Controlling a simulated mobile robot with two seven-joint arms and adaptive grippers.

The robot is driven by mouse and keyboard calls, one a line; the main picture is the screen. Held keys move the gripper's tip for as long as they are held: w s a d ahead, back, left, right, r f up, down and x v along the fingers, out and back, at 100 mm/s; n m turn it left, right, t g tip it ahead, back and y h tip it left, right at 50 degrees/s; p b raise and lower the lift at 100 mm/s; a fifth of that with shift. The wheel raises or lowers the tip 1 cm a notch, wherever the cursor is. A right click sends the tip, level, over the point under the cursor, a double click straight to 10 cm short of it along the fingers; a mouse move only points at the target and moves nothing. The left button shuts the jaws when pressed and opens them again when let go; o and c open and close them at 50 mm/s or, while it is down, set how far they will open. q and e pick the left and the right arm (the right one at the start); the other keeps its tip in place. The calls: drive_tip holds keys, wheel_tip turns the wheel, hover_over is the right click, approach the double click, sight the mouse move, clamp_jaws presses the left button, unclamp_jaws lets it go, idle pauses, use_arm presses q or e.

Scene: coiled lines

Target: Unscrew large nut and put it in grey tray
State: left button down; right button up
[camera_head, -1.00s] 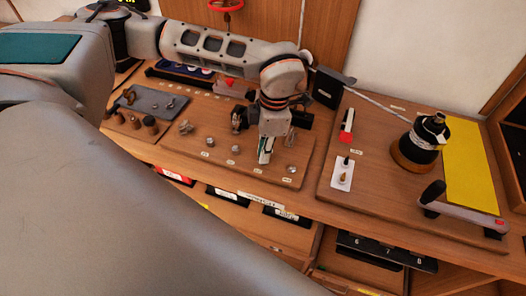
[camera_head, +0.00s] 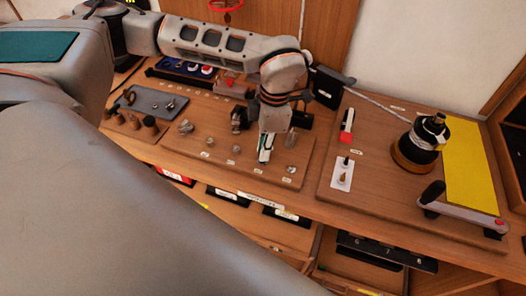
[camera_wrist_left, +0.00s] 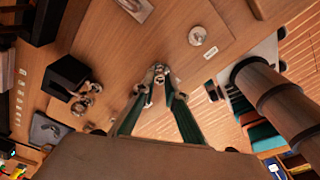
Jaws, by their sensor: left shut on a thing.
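My left gripper (camera_head: 265,157) is over the wooden board (camera_head: 215,170) in the middle of the bench, pointing down. In the left wrist view its green-lined fingers (camera_wrist_left: 160,80) come together on a small metal piece, which I take to be the large nut (camera_wrist_left: 159,72). The fingers hide much of it, and I cannot tell whether it is still on its bolt. The grey tray (camera_head: 145,102) lies left of the board with small parts in it; it also shows in the left wrist view (camera_wrist_left: 42,128). My right gripper is not in view.
A round metal part (camera_head: 291,169) stands right of the gripper, and other small metal fittings (camera_head: 205,155) stand to its left. A dark block (camera_wrist_left: 66,74) rises beside the fingers. A winch drum with rope (camera_head: 424,140) stands on the right-hand board.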

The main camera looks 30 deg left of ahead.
use_arm(q)
drive_tip(key=shift+r, duration=2)
